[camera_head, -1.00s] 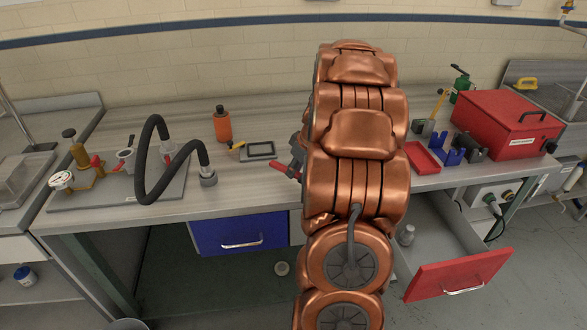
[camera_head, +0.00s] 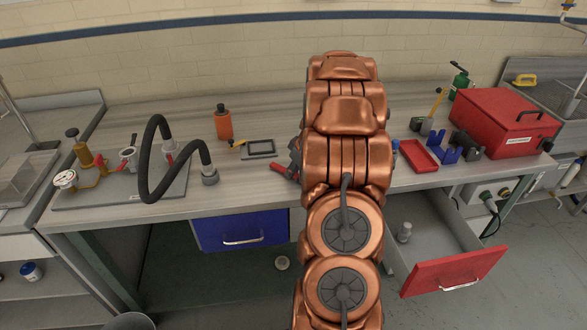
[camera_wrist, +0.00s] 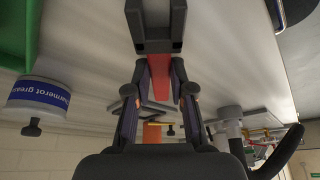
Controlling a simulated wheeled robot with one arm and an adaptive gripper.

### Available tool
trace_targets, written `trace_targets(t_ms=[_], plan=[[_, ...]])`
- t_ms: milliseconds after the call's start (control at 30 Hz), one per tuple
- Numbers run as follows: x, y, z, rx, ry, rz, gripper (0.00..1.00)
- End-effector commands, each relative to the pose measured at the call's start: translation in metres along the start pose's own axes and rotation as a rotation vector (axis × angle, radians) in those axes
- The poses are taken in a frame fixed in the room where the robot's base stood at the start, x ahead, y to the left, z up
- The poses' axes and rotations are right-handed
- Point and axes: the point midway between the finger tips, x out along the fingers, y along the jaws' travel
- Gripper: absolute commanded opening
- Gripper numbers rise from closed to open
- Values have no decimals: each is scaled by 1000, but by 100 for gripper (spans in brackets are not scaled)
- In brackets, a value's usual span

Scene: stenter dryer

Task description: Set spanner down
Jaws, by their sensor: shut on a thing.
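My gripper (camera_wrist: 155,32) is shut, its dark fingers together at the top of the wrist view. A red strip (camera_wrist: 160,82), which looks like the spanner's handle, shows between the finger links. In the head view a red handle (camera_head: 281,168) sticks out left of my arm, near the bench's front edge. My arm hides most of the gripper and the spanner's other end there. I cannot tell whether the spanner touches the worktop (camera_head: 250,180). A dark-framed tray (camera_head: 259,148) lies on the bench just behind and left of the handle.
An orange bottle (camera_head: 223,124) and a curved black hose (camera_head: 149,165) stand to the left. A red tray (camera_head: 419,157), blue holder (camera_head: 446,150) and red toolbox (camera_head: 503,124) are to the right. A red-fronted drawer (camera_head: 455,272) stands open below. A grease tub (camera_wrist: 38,102) shows in the wrist view.

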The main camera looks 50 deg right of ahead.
Motion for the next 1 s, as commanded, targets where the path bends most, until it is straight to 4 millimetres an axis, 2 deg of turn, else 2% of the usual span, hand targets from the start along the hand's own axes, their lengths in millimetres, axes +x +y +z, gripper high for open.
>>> trace_targets(t_ms=[333, 367, 600, 1000], plan=[[4, 0, 1, 0, 1, 1, 0], [3, 0, 1, 0, 0, 1, 24], [3, 0, 1, 0, 0, 1, 47], [-2, 0, -1, 0, 0, 0, 47]])
